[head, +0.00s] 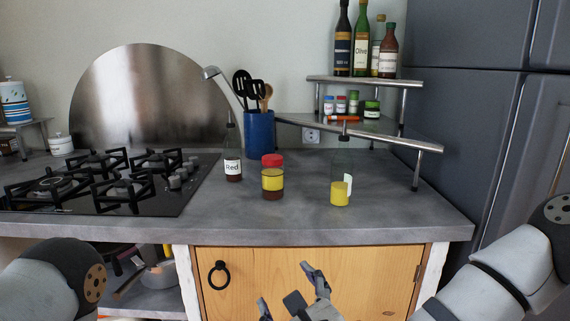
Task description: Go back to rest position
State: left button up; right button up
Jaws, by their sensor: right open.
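My right gripper (290,286) is in the lower middle of the head view, in front of the wooden cabinet door and below the counter edge. Its fingers are spread apart with nothing between them. My right arm (500,270) comes in from the lower right. My left arm (55,280) shows only in part at the lower left, and its gripper is out of the picture. On the counter (400,217) stand a dark bottle labelled "Red" (232,165), a jar with a red lid (272,180) and a clear bottle with yellow contents (341,190), all upright.
A gas hob (130,204) fills the counter's left part. A blue utensil holder (259,135) stands at the back. A tiered shelf (350,127) with bottles and small jars is at the back right, beside a dark refrigerator (470,110). The counter's front strip is clear.

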jog(key=s+f+n+g, duration=0.55)
jog(key=f+n, duration=0.25)
jog(key=f, duration=0.4)
jog(key=s+d+f+n+g, duration=0.2)
jog(key=s+d+f+n, duration=0.15)
jog(key=s+f, duration=0.2)
jog(key=s+d+f+n+g, duration=0.2)
jog(key=s+d+f+n, duration=0.15)
jog(key=s, duration=0.35)
pick_arm(q)
jog(key=shift+w+a, duration=0.15)
jog(key=shift+w, duration=0.65)
pick_arm(e)
jog(key=s+d+f+n+g+h, duration=0.2)
jog(key=s+d+n, duration=0.4)
jog(key=s, duration=0.3)
jog(key=s+d+f+n+g+h, duration=0.2)
jog(key=s+d+n+g, duration=0.3)
jog(key=s+d, duration=0.3)
jog(key=shift+s+d+n+h, duration=0.2)
jog(key=shift+s+n+h, duration=0.3)
jog(key=shift+s, duration=0.25)
